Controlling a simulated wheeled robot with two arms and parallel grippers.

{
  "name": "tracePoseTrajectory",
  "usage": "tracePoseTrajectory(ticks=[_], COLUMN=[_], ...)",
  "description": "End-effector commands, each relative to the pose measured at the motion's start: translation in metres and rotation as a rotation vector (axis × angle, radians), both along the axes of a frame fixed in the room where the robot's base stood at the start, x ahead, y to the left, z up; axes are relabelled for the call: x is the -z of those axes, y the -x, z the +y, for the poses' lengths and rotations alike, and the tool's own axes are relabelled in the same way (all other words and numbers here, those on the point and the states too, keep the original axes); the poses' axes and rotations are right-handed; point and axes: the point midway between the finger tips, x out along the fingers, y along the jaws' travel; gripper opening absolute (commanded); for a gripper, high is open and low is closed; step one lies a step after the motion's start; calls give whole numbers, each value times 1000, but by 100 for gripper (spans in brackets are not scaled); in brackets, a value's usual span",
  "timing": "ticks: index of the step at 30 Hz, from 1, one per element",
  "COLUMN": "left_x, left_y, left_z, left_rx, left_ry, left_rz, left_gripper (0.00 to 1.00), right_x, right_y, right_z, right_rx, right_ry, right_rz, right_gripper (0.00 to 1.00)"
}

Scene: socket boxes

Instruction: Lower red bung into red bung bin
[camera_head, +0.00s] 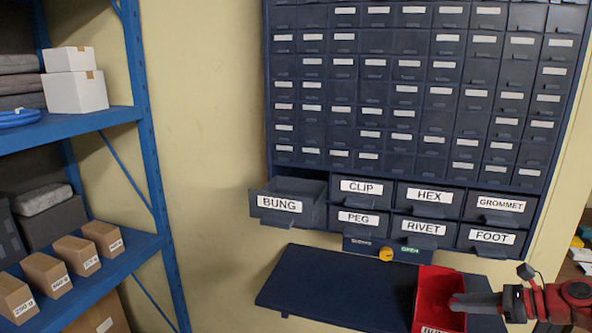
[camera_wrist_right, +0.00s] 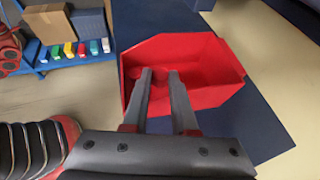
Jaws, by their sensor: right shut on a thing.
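The red bin (camera_head: 431,283) sits on the dark blue shelf board at the lower right in the head view, with a partly cut-off label on its front. It also shows in the wrist view (camera_wrist_right: 213,68), open toward the camera. My right gripper (camera_head: 456,303) reaches in from the right, its fingertips over the bin opening. In the wrist view the two fingers (camera_wrist_right: 160,74) are close together, with the red bung (camera_wrist_right: 160,78) between their tips, hard to tell from the red bin behind it. My left gripper is out of view.
A drawer labelled BUNG (camera_head: 281,203) stands pulled out of the cabinet (camera_head: 392,174). The dark board (camera_head: 318,283) is bare left of the bin. A yellow knob (camera_head: 386,254) sits under the drawers. Blue shelving (camera_head: 150,160) with boxes stands at the left.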

Motion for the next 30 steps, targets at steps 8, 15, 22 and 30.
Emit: tracePoseTrajectory(ticks=[8, 15, 22, 30], left_x=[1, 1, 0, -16], left_y=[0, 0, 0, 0], left_z=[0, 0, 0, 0], left_rx=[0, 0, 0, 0], left_ry=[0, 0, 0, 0], left_rz=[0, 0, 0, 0], left_gripper=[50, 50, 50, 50], right_x=[8, 7, 6, -9], right_y=[2, 2, 2, 15], right_z=[-1, -1, -2, -21], right_rx=[2, 3, 4, 7], right_ry=[-1, 0, -1, -2], right_rz=[17, 16, 16, 12], right_gripper=[53, 61, 61, 61])
